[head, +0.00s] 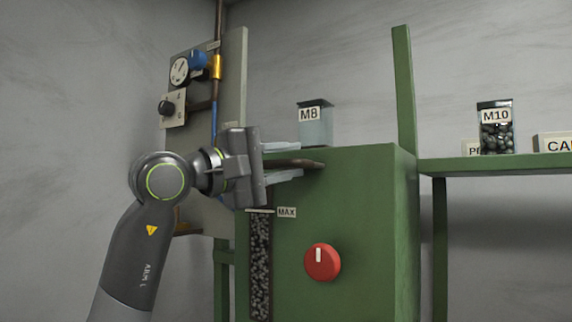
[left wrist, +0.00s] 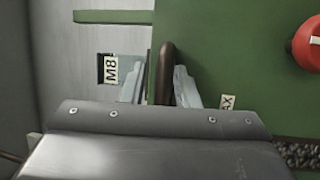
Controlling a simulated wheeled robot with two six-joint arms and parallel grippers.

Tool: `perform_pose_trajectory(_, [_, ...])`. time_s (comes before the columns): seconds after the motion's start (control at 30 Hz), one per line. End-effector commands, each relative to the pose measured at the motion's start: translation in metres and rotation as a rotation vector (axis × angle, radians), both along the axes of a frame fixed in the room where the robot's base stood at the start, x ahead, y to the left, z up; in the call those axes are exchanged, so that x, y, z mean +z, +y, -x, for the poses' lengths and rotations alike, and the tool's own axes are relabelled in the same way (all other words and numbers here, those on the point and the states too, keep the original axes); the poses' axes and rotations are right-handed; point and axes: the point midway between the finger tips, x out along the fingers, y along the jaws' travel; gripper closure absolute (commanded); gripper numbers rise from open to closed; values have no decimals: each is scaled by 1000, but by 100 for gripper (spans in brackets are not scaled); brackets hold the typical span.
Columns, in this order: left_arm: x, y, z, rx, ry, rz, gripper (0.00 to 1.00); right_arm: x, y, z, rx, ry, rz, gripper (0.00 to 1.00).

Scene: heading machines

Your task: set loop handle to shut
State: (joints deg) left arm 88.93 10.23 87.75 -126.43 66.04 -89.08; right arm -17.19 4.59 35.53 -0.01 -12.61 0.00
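A dark brown bar (head: 300,162), which looks like the loop handle, lies nearly level in front of the upper front of the green machine (head: 360,210). It also shows in the left wrist view (left wrist: 166,72), with a rounded end. My left gripper (head: 286,162) has its two pale fingers apart, one above and one below the bar. In the left wrist view (left wrist: 160,90) the bar stands between the fingers, nearer the right one, with a gap on the left. The bar's base is hidden by the gripper. My right gripper is not in view.
A red knob (head: 322,262) and a sight window of dark pieces (head: 261,265) marked MAX (head: 287,212) are on the machine front. An M8 container (head: 315,128) stands on top. A panel (head: 232,85) with gauge (head: 180,71) is behind the arm. A green shelf (head: 500,164) holds an M10 jar (head: 496,130).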

Motion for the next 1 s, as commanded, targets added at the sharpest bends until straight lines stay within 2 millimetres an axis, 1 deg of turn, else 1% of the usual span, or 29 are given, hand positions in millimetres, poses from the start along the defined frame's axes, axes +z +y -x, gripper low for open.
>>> perform_pose_trajectory(0.4, [-2, 0, -1, -2, 8, -2, 66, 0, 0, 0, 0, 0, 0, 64])
perform_pose_trajectory(0.53, [-5, 6, 2, 1, 6, -2, 66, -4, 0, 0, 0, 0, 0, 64])
perform_pose_trajectory(0.67, [-10, 23, 11, 3, 5, -3, 66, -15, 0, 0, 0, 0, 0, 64])
perform_pose_trajectory(0.83, [-18, 55, 31, 5, 2, -4, 66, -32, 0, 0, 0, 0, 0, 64])
perform_pose_trajectory(1.0, [-22, 86, 50, 4, 2, -2, 66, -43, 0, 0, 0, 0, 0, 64])
